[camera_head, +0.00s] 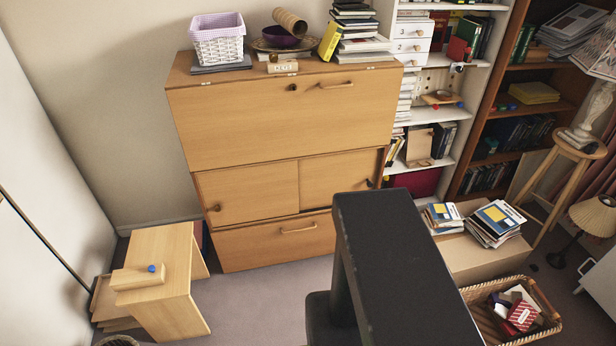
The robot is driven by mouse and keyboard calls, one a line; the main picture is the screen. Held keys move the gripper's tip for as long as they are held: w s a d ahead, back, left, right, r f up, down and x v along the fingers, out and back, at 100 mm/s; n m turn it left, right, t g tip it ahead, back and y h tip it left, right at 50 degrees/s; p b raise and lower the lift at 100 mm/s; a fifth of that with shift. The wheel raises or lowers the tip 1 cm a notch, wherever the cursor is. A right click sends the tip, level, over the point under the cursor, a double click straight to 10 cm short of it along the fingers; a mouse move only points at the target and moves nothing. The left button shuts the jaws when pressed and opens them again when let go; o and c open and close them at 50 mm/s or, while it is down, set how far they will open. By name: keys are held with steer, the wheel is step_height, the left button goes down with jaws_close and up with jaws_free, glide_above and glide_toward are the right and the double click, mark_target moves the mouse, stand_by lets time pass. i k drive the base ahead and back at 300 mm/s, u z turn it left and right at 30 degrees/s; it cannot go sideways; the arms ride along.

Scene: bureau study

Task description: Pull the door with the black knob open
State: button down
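A light wooden bureau (290,122) stands against the wall at the centre left. Below its upper flap are two small doors side by side. The right door (335,178) has a small dark knob (370,183) near its right edge, which looks black. A narrow dark strip shows along that edge; I cannot tell whether it is a gap. The left door (248,192) has a brown knob (216,208) and looks shut. My black arm part rises in the foreground, below and right of the doors. My gripper is not in view.
A small wooden step table (165,255) stands at the lower left. A low box (480,258) with books and a wicker basket (497,325) are at the lower right. Shelves (440,112) adjoin the bureau's right side. Grey floor (255,305) is clear in front.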

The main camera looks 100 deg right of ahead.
mark_target(320, 178)
steer(key=z, duration=0.55)
steer(key=k, duration=0.1)
steer(key=z, duration=3.15)
steer(key=k, duration=0.8)
steer(key=u, duration=0.35)
steer(key=i, duration=1.3)
steer(key=u, duration=0.4)
